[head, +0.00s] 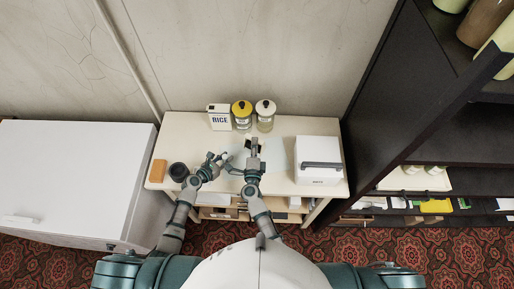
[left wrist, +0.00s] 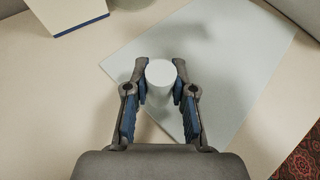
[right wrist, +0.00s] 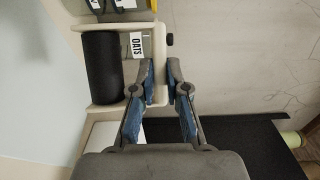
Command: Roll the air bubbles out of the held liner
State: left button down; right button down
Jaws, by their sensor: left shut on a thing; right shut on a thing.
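The liner is a pale blue-grey sheet (head: 276,156) lying on the table, and it fills much of the left wrist view (left wrist: 235,65). My left gripper (head: 226,157) is shut on a short white cylinder (left wrist: 160,73), over the sheet; I cannot tell whether the cylinder touches it. My right gripper (head: 254,144) is shut on the white frame (right wrist: 158,72) of a roller with a black drum (right wrist: 102,68). The roller is toward the back of the table, near the jars. I cannot tell whether the drum touches the sheet. No bubbles can be made out.
A rice box (head: 219,118), a yellow-lidded jar (head: 242,117) and a white-lidded jar (head: 265,119) stand along the back. A white box with a grey handle (head: 318,176) is at right. A dark cup (head: 178,171) and an orange block (head: 158,171) are at left.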

pick_arm(q)
jog(key=c, duration=0.9)
grip_release()
jog(key=v, duration=1.2)
jog(key=shift+a+f, duration=0.15)
jog(key=shift+f, duration=0.05)
